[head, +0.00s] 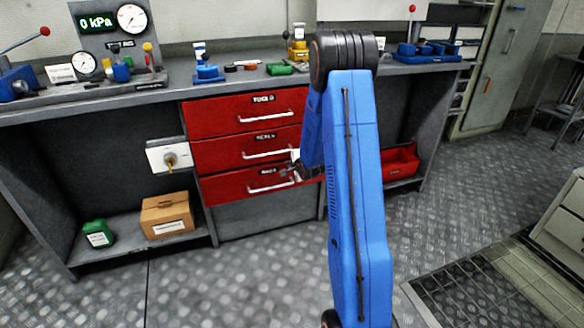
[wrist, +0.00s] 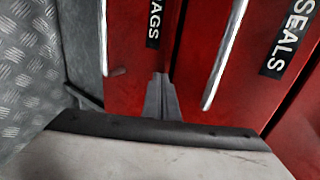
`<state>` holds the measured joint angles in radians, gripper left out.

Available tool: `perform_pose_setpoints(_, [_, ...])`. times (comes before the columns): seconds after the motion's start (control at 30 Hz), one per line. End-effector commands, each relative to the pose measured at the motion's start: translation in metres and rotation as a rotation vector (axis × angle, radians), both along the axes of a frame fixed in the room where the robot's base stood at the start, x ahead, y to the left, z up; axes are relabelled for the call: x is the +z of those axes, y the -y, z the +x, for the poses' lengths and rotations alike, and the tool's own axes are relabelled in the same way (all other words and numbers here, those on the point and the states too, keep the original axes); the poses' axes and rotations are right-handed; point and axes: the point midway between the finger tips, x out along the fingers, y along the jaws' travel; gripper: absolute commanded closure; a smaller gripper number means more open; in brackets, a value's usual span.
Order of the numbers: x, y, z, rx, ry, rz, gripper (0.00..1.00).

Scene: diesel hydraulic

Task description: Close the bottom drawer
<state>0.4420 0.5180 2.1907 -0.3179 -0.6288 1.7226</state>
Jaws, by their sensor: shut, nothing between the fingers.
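The bottom drawer (head: 230,188) is the lowest of a stack of red drawers under the workbench; its label reads RAGS. It has a pale bar handle (head: 270,187). In the wrist view, which is turned sideways, its red front (wrist: 132,85) and handle (wrist: 104,38) show at the left of the middle. My gripper (head: 287,173) is at the right part of this drawer front, close to the handle. In the wrist view my fingers (wrist: 160,82) are together and empty, pointing at the red fronts. I cannot tell whether they touch, or how far the drawer stands out.
The SEALS drawer (head: 225,151) is just above, with its own bar handle (wrist: 226,55). The top drawer (head: 220,112) is above that. A cardboard box (head: 167,215) and green can (head: 98,234) sit on the left shelf. A red bin (head: 400,166) is right of my arm. The front floor is clear.

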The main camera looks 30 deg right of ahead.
Motion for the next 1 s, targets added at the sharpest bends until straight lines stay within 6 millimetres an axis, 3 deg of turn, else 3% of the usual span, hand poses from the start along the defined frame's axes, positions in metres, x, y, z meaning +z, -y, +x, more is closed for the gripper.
perform_pose_setpoints(0.33, [0.000, 0.000, 0.002, 0.000, 0.000, 0.000, 1.00])
perform_pose_setpoints(0.6, [0.000, 0.006, 0.028, 0.001, 0.001, 0.000, 1.00])
perform_pose_setpoints(1.0, [0.003, 0.005, 0.030, 0.001, 0.007, -0.002, 1.00])
